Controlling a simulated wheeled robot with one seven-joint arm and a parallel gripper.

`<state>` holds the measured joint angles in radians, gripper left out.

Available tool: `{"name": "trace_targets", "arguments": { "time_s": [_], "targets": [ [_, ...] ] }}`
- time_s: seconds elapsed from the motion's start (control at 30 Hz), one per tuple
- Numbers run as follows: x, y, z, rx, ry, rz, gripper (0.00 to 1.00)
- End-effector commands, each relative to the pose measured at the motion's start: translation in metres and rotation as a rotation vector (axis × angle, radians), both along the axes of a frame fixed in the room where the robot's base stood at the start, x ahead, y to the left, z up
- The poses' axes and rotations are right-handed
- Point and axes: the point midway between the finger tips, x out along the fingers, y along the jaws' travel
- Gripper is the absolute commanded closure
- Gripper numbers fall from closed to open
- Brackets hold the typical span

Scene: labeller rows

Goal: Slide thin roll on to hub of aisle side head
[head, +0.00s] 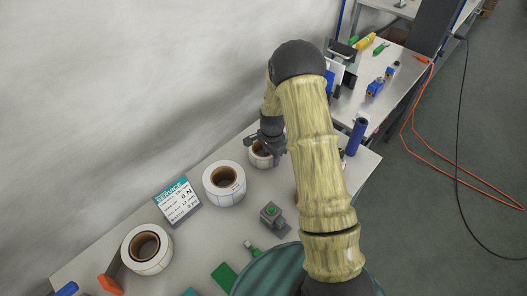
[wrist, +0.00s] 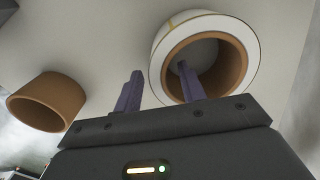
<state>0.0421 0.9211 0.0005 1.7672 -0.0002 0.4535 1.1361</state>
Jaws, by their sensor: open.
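A small white label roll (head: 261,158) with a brown core stands on the near table, partly hidden by my gripper (head: 268,142). In the wrist view a white roll with a brown core (wrist: 242,50) is close ahead. My gripper (wrist: 160,75) is open, one finger over the core's opening and the other just outside the roll's left edge. I cannot tell whether either finger touches it. A larger roll (head: 211,184) and another roll (head: 133,257) lie further left on the table. I cannot make out the aisle side head or its hub; my arm covers part of the view.
A brown empty core (wrist: 47,98) lies left of the roll in the wrist view. A second table (head: 352,105) stands behind. Orange cable (head: 440,152) lies on the floor.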

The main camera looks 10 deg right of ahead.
Motion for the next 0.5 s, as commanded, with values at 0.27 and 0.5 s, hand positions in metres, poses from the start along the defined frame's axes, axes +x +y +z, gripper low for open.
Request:
{"name": "trace_targets", "arguments": {
  "time_s": [0.27,0.5],
  "targets": [
    [0.000,0.000,-0.019,-0.001,0.000,0.000,0.60],
    [0.000,-0.001,-0.019,-0.001,-0.001,0.000,0.60]
  ]
}}
